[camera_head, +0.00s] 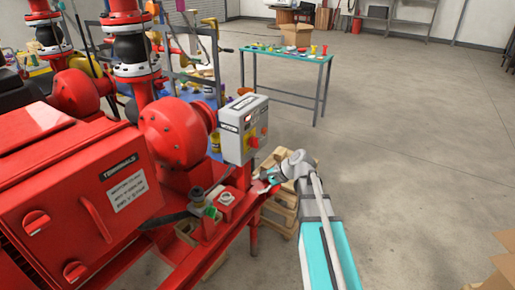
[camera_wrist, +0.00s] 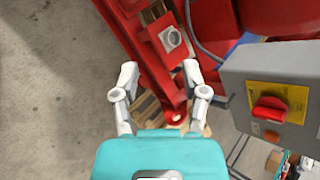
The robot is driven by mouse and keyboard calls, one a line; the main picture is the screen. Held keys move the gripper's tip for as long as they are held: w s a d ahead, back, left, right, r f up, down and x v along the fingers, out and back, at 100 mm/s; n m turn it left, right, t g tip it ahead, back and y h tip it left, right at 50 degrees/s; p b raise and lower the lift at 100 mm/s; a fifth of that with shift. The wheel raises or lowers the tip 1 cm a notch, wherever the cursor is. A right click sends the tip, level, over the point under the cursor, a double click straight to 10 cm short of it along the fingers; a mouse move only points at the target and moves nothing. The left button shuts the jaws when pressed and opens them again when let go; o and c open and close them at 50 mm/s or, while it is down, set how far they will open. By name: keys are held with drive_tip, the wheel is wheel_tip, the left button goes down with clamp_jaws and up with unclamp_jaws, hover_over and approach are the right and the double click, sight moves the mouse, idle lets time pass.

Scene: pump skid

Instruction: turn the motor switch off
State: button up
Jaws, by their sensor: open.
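A grey switch box (camera_head: 238,133) stands on the red skid, with labels too small to read. Its red rotary knob (camera_head: 254,141) sits on a yellow plate; I take this for the motor switch. In the wrist view the grey box (camera_wrist: 240,85) is at the right, with the yellow plate and red knob (camera_wrist: 269,110) facing the camera. My gripper (camera_head: 266,182) is below and right of the box in the head view. In the wrist view my gripper (camera_wrist: 160,72) is open and empty, its fingers left of the knob and apart from it.
A red TERMINALS cabinet (camera_head: 125,160) with its own knobs fills the left. The red skid rail (camera_wrist: 130,50) and a pallet (camera_head: 280,205) lie near my gripper. A teal-topped table (camera_head: 290,54) stands behind.

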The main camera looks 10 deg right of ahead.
drive_tip(key=w+d+m+t+y+b, duration=0.2)
drive_tip(key=w+d+m+t+b, duration=0.1)
drive_tip(key=w+d+m, duration=0.3)
drive_tip(key=m+t+y+b, duration=0.2)
drive_tip(key=m+t+b, duration=0.25)
drive_tip(key=m, duration=0.35)
approach(258, 140)
drive_tip(key=v, duration=0.4)
drive_tip(key=shift+w+a+f+t+p, duration=0.15)
drive_tip(key=shift+f+t+p, duration=0.1)
drive_tip(key=shift+t+p, duration=0.15)
drive_tip(key=shift+a, duration=0.1)
drive_tip(key=x, duration=1.3)
drive_tip(key=shift+w+a+f, duration=0.1)
drive_tip(key=shift+w+a, duration=0.05)
drive_tip(key=shift+a, duration=0.1)
drive_tip(key=shift+c, duration=0.2)
clamp_jaws()
